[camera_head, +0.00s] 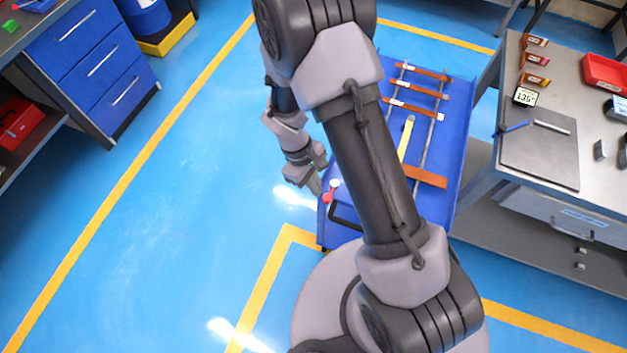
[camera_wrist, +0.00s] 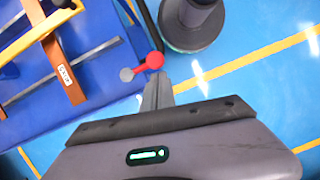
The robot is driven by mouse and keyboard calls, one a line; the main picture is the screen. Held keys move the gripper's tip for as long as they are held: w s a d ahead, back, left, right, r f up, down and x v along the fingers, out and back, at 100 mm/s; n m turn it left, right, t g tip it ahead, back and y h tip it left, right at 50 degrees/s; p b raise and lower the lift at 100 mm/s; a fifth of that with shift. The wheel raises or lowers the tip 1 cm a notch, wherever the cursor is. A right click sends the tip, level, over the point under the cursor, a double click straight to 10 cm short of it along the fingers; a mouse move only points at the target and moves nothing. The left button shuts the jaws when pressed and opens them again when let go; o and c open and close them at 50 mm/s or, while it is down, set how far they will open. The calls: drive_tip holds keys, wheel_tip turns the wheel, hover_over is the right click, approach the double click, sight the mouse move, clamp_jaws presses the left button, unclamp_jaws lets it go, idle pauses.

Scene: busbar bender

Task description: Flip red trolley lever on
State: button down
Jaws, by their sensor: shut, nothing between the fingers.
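The blue trolley (camera_head: 455,150) stands behind my arm, and it fills the left of the wrist view (camera_wrist: 100,80). Its red lever (camera_head: 328,196) is at the trolley's near left corner. In the wrist view the red lever (camera_wrist: 154,61) ends in a red knob, with a grey round end (camera_wrist: 126,75) to its left. My gripper (camera_head: 317,190) is shut and empty, with its tips close beside the lever. In the wrist view the fingertips (camera_wrist: 158,80) lie just below the red knob. I cannot tell whether they touch it.
Copper-coloured bars (camera_head: 422,72) and a yellow bar (camera_head: 407,138) lie on the trolley. A black handle (camera_head: 345,216) is near the lever. A grey workbench (camera_head: 540,155) stands close on the right. The blue floor (camera_head: 190,200) left of the trolley is clear.

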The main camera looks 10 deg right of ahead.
drive_tip(key=shift+s+d+n, duration=0.1)
drive_tip(key=shift+s+n, duration=0.1)
drive_tip(key=shift+n, duration=0.3)
idle(0.4)
